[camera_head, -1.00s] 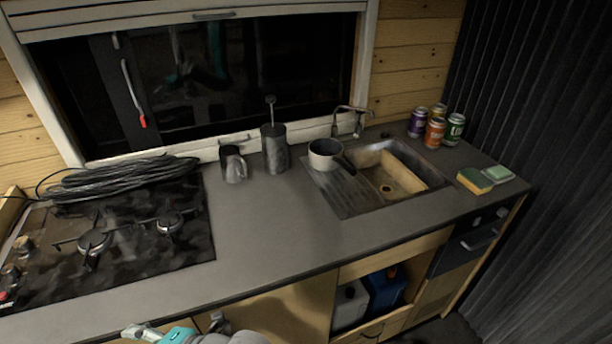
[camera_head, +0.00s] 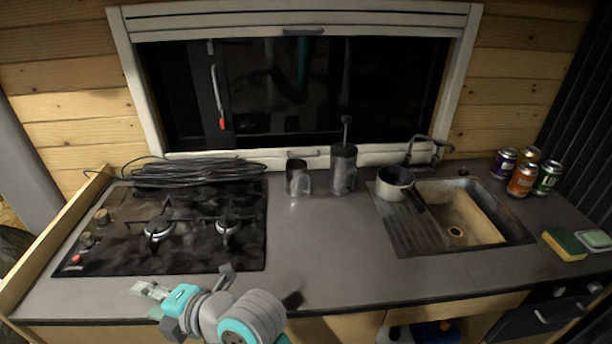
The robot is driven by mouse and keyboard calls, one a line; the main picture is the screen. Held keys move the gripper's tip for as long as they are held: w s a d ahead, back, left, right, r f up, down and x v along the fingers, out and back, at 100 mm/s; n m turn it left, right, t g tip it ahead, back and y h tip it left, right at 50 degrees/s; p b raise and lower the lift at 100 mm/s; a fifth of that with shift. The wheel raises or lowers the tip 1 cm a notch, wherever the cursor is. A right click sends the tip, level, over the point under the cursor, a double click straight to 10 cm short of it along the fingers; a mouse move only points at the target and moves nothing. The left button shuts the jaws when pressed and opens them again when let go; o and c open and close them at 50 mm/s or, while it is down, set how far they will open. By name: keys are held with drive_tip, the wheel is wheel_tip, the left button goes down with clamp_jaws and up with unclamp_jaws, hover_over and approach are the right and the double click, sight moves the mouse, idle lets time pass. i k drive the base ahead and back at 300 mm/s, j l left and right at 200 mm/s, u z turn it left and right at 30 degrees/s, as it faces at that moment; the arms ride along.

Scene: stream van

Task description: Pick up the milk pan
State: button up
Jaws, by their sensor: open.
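The milk pan (camera_head: 396,182) is a small light-coloured pan with a dark inside. It stands on the drainboard at the left side of the sink, and its dark handle points toward the basin, down and right. My gripper (camera_head: 146,289) is at the lower left, over the counter's front edge below the hob. It points left, is open and holds nothing. It is well apart from the pan, far to the left and nearer to me.
The sink (camera_head: 516,226) has a tap (camera_head: 428,151) behind it. A dark mug (camera_head: 298,178) and a tall plunger pot (camera_head: 343,169) stand left of the pan. The hob (camera_head: 110,250) is left, with coiled cable (camera_head: 190,171) behind. The middle counter is clear.

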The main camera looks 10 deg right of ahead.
sight(389, 193)
drive_tip(key=i+l+z, duration=0.1)
drive_tip(key=z, duration=0.3)
drive_tip(key=i+l+z, duration=0.15)
drive_tip(key=z, duration=0.25)
drive_tip(key=i+l+z, duration=0.15)
drive_tip(key=z, duration=0.25)
drive_tip(key=l, duration=0.1)
